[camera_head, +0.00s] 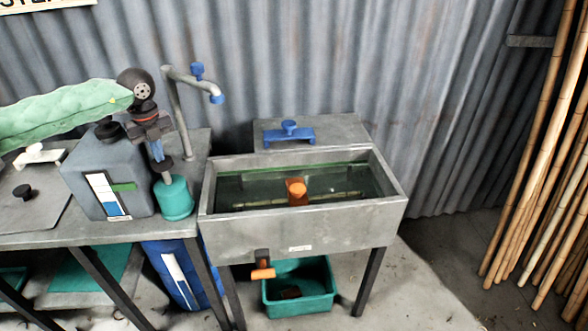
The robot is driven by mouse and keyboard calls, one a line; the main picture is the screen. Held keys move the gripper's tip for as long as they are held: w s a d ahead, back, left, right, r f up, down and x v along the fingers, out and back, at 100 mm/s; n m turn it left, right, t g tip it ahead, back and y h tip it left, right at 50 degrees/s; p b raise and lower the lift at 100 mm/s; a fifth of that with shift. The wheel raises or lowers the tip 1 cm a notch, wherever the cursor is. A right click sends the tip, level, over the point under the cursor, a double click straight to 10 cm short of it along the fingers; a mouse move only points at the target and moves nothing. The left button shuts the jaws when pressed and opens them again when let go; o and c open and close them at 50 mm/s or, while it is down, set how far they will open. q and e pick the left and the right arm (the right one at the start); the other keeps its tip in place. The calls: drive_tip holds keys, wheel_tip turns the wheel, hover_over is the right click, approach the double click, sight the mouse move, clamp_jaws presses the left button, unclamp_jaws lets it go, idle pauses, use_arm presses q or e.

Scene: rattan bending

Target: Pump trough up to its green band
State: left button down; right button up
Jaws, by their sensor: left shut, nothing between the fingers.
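The grey metal trough (305,232) stands at centre with dark greenish water (250,190) in it. A green band (232,171) runs along its inner wall, and the water surface looks below it at the back. An orange float (296,189) sits in the trough. A teal pump (173,198) with a black top stands on the left bench. My left gripper (158,155), on an arm in a pale green sleeve, points down just above the pump top. It is shut and empty; whether it touches the pump is unclear. My right gripper is out of view.
A grey tank (138,160) with a level gauge stands left of the pump. A tap (215,96) rises behind the pump. A blue handle (289,132) is behind the trough. Below are an orange-handled drain (262,273) and teal tub (315,303). Canes lean at right.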

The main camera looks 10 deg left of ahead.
sight(163, 166)
use_arm(q)
drive_tip(key=shift+f+b, duration=1.6)
drive_tip(key=shift+f, duration=1)
drive_tip(key=shift+r+p, duration=0.85)
drive_tip(key=shift+r, duration=2.35)
drive_tip(key=shift+f, duration=0.2)
drive_tip(key=shift+f+b, duration=2.1)
drive_tip(key=shift+f, duration=0.95)
drive_tip(key=shift+r+p, duration=1.05)
drive_tip(key=shift+r, duration=2.2)
drive_tip(key=shift+f, duration=0.1)
drive_tip(key=shift+f+b, duration=2)
drive_tip(key=shift+f, duration=1.1)
drive_tip(key=shift+r+p, duration=1.2)
drive_tip(key=shift+r, duration=2)
